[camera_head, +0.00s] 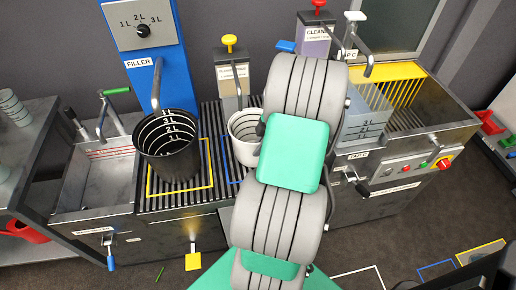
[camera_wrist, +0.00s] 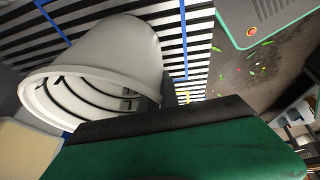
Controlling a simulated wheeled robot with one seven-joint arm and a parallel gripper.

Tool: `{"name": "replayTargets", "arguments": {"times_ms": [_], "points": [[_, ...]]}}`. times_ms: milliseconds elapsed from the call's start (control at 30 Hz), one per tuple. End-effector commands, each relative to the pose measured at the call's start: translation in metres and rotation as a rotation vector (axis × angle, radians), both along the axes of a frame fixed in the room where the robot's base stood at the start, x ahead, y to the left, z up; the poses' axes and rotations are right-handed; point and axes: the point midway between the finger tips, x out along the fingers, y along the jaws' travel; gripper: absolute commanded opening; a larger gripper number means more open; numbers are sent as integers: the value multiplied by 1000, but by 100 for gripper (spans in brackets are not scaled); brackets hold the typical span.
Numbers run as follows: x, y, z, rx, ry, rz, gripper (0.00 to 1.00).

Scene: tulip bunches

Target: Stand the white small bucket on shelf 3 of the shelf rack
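The white small bucket (camera_head: 243,132) stands upright on the slatted drain grate, within a blue outline; my arm covers its right side. In the wrist view the bucket (camera_wrist: 105,60) fills the upper left, its open rim toward the lower left with dark marks inside. My gripper (camera_wrist: 180,140) shows there as a green body with a dark edge, close to the bucket's wall; whether it touches cannot be told. Its fingertips are not clearly seen, and in the head view my arm hides the gripper. No shelf marked 3 can be made out.
A black bucket (camera_head: 168,145) stands left on the grate under the blue filler (camera_head: 150,60). A sink (camera_head: 95,170) is farther left. A grey clear container (camera_head: 364,125) is right of my arm. Stacked pale buckets (camera_head: 13,107) stand at the far left.

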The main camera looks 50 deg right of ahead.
Motion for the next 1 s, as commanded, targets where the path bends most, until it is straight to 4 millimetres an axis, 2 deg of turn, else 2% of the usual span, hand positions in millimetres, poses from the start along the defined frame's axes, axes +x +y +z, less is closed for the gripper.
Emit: {"name": "replayTargets", "arguments": {"times_ms": [33, 267, 567, 667, 1000], "points": [[0, 0, 0, 1, 1, -1, 9], [0, 0, 0, 1, 1, -1, 27], [0, 0, 6, 0, 0, -1, 27], [-5, -5, 18, -1, 0, -3, 27], [-30, -27, 95, -1, -1, -2, 27]]}}
